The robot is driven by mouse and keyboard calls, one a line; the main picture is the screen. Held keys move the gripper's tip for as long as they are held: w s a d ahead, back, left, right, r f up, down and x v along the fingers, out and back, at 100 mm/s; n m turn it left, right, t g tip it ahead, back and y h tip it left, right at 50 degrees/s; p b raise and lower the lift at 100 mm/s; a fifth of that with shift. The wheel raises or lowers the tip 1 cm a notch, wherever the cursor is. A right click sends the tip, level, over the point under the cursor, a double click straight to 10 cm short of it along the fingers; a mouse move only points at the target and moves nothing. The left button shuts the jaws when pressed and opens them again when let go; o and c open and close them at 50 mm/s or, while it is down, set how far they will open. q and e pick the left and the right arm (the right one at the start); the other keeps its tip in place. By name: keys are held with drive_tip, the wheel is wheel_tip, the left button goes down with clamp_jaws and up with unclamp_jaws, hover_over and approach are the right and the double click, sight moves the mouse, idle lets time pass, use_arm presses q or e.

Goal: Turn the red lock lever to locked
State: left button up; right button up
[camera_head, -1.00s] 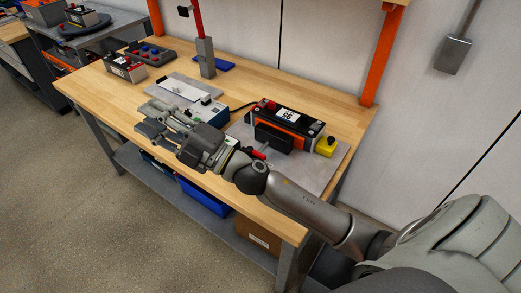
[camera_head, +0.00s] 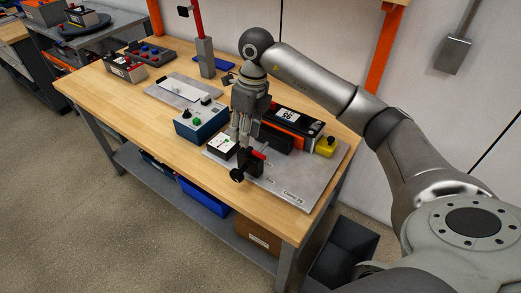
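The red lock lever (camera_head: 258,155) is a short red handle at the black lock block (camera_head: 250,164) on the front part of the grey fixture plate (camera_head: 275,189). A round black knob (camera_head: 237,175) sticks out at the block's front left. My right gripper (camera_head: 243,143) points down just to the left of and above the red lever. Its fingers look close together, but whether they are shut or touch the lever or block cannot be made out. My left gripper is not in view.
A black and orange battery module (camera_head: 290,122) stands on the plate behind the lever, with a yellow button box (camera_head: 326,146) at its right. A blue control box (camera_head: 202,121) stands left of the gripper. The bench's front left (camera_head: 125,102) is clear.

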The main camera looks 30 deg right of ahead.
sight(260, 154)
drive_tip(key=d+r+h, duration=0.1)
drive_tip(key=d+h, duration=0.1)
drive_tip(key=d, duration=0.2)
drive_tip(key=shift+m, duration=0.3)
drive_tip(key=f, duration=0.3)
drive_tip(key=f+p, duration=0.1)
drive_tip(key=f, duration=0.3)
drive_tip(key=f+p, duration=0.1)
drive_tip(key=f, duration=0.2)
drive_tip(key=shift+s+d+f, duration=0.15)
drive_tip(key=shift+s, duration=0.15)
clamp_jaws()
